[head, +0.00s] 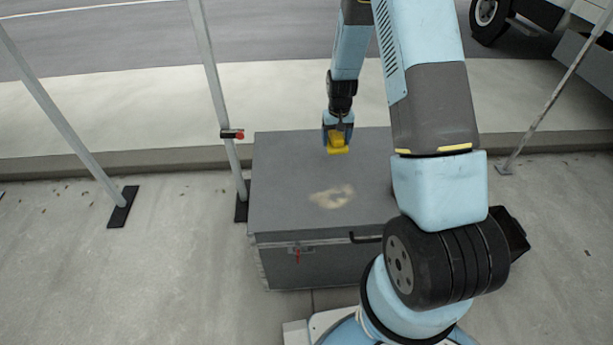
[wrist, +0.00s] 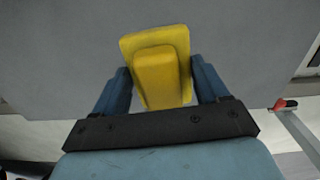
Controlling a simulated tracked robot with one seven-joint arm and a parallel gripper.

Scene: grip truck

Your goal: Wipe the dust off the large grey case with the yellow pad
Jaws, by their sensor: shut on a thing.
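The large grey case (head: 285,215) stands on the pavement in front of me in the head view, its flat lid facing up. A pale tan dust patch (head: 333,196) lies near the middle of the lid. My gripper (head: 338,136) is over the far part of the lid, beyond the dust patch, and is shut on the yellow pad (head: 337,149). In the wrist view the yellow pad (wrist: 160,75) sits between the two blue fingers, with the grey lid behind it. I cannot tell whether the pad touches the lid. My arm hides the case's right side.
A grey pole with a red clamp (head: 232,134) stands close to the case's left side. Another pole (head: 75,130) is farther left, and one (head: 560,95) slants at right. A kerb (head: 180,157) runs behind the case. A truck wheel (head: 487,14) shows at top right.

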